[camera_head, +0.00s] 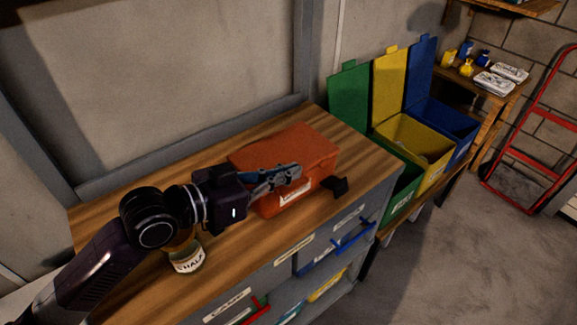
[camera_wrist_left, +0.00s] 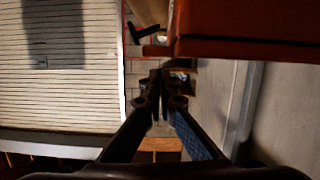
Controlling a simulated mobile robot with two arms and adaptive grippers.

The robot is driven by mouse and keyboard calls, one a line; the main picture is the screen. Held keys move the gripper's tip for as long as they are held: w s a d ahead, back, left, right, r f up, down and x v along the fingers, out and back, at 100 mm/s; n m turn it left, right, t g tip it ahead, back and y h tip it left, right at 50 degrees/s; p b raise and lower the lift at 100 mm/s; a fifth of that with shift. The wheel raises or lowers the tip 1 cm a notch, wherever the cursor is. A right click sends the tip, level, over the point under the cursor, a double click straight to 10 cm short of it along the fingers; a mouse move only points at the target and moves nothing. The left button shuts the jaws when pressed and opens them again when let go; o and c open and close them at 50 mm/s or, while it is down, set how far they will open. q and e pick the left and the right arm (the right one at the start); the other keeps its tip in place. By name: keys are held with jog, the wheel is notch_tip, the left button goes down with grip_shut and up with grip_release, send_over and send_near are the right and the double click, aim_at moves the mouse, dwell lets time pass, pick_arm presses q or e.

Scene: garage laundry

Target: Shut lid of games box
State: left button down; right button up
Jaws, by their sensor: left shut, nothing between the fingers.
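The orange games box (camera_head: 285,150) sits on the wooden workbench top, with a pale label on its front that is too small to read. Its lid (camera_head: 305,142) looks down over the box; I cannot tell if it is fully flush. A black piece (camera_head: 335,185) sticks out at the front right. My left gripper (camera_head: 296,173) is shut and empty in front of the box, hiding part of its front. In the left wrist view, the box's orange edge (camera_wrist_left: 250,45) is at upper right, beyond and beside the closed fingertips (camera_wrist_left: 160,88); contact is unclear.
Green (camera_head: 350,95), yellow (camera_head: 392,80) and blue (camera_head: 422,70) bins with raised lids stand right of the bench. Drawers are under the bench front.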

pick_arm(q)
jog(key=shift+s+f+m, duration=0.1)
jog(key=shift+f+m, duration=0.2)
jog(key=shift+f, duration=0.55)
pick_arm(e)
jog(key=shift+s+d+f, duration=0.35)
jog(key=shift+d, duration=0.15)
jog(key=shift+d, duration=0.1)
